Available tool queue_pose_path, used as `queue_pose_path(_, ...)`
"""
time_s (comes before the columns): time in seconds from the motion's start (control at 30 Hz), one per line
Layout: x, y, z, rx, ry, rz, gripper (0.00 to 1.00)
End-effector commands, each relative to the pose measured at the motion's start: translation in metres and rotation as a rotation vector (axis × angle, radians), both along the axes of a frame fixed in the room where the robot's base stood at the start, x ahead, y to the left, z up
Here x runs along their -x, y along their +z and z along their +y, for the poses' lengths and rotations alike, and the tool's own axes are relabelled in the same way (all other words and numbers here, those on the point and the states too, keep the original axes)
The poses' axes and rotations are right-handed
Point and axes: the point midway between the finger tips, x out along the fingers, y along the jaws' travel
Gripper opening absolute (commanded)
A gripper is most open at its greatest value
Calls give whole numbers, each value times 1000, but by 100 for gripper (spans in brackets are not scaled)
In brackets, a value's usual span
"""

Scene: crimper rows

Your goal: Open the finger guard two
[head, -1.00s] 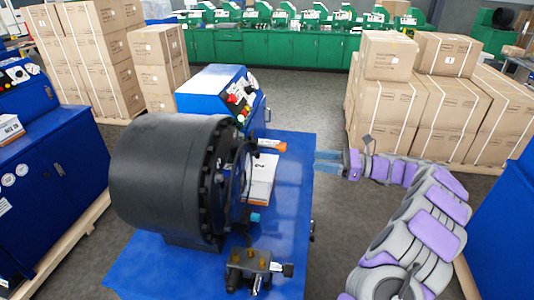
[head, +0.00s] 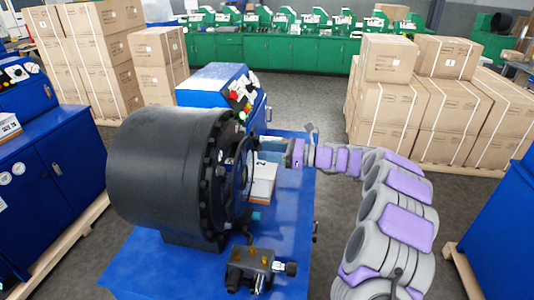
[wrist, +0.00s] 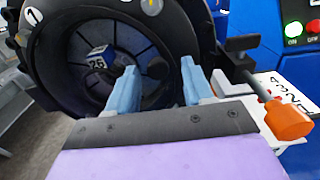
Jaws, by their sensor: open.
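The black drum-shaped crimper head (head: 165,175) stands on a blue bench. A thin dark ring at its front face (head: 246,170) may be the finger guard; I cannot make out which one is numbered two. My gripper (head: 270,145) is beside this front face, on its right side, with its fingers toward it. In the wrist view my gripper (wrist: 160,82) is open, its two blue fingers apart with nothing clearly held between them. Beyond them is the crimper's round opening (wrist: 95,60). A rod with an orange end (wrist: 289,118) lies just right of the fingers.
A white labelled block (head: 262,185) lies on the blue bench (head: 285,225). A small metal valve fitting (head: 250,268) sits at the near edge. A blue control box (head: 220,85) stands behind. Stacked cartons (head: 400,110) are at the right, with grey floor between.

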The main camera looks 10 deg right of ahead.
Motion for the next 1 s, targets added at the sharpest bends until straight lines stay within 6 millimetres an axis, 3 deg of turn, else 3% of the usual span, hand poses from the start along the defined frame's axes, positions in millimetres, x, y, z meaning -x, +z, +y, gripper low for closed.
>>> queue_pose_path(0.1,-3,0,7,-2,1,-1,51)
queue_pose_path(0.43,-4,1,4,-5,0,-1,50)
queue_pose_path(0.9,-5,1,8,-2,0,-1,5)
queue_pose_path(1.0,-5,0,8,-2,0,-1,0)
